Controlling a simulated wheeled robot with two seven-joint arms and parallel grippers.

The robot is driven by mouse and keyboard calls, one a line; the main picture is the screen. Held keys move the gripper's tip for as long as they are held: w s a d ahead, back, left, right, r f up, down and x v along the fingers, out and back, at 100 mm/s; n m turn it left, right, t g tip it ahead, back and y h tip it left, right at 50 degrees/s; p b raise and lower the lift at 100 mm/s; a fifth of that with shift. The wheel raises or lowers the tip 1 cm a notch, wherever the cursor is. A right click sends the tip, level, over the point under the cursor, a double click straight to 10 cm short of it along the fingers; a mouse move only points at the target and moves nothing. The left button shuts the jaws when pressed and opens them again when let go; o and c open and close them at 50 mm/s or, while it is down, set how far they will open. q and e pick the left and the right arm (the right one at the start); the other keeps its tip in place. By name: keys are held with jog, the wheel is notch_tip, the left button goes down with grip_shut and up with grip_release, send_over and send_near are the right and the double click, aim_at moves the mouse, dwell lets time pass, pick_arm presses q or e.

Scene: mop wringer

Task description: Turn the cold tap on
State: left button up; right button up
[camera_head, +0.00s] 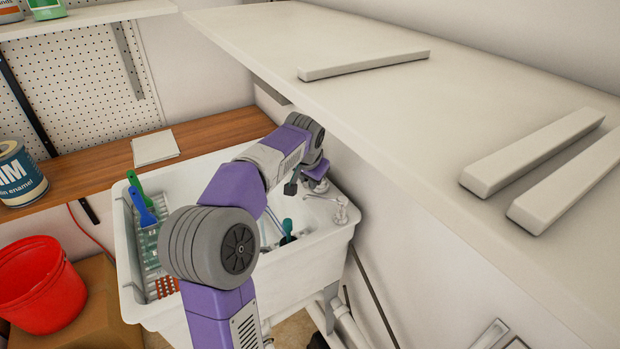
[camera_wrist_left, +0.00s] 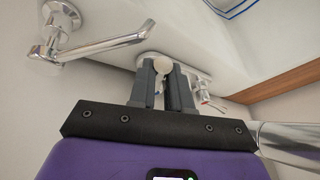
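A chrome tap handle with a long lever (camera_head: 341,209) stands at the right rim of the white sink (camera_head: 298,262). In the left wrist view this lever (camera_wrist_left: 102,46) reaches in from the upper left, beside the gripper fingers. A second, smaller chrome tap handle (camera_wrist_left: 208,104) shows to the right of the fingers. I cannot read hot or cold markings. My left gripper (camera_head: 291,187) is over the sink near the taps. In the left wrist view my left gripper (camera_wrist_left: 162,72) has its fingers apart, with a pale round knob between or just beyond their tips; contact is unclear. My right gripper is not visible.
A pale shelf (camera_head: 380,95) with several white bars overhangs the right side. Green and blue brushes (camera_head: 141,203) stand at the sink's left side. A red bucket (camera_head: 40,285) sits on a cardboard box at lower left. A paint can (camera_head: 20,175) stands on the wooden counter (camera_head: 95,165).

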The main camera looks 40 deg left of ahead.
pick_arm(q)
jog(key=o, duration=0.4)
jog(key=shift+o, duration=0.2)
jog(key=p+v, duration=0.2)
jog(key=v, duration=0.5)
jog(key=shift+r, duration=0.3)
jog(key=shift+s+d, duration=0.1)
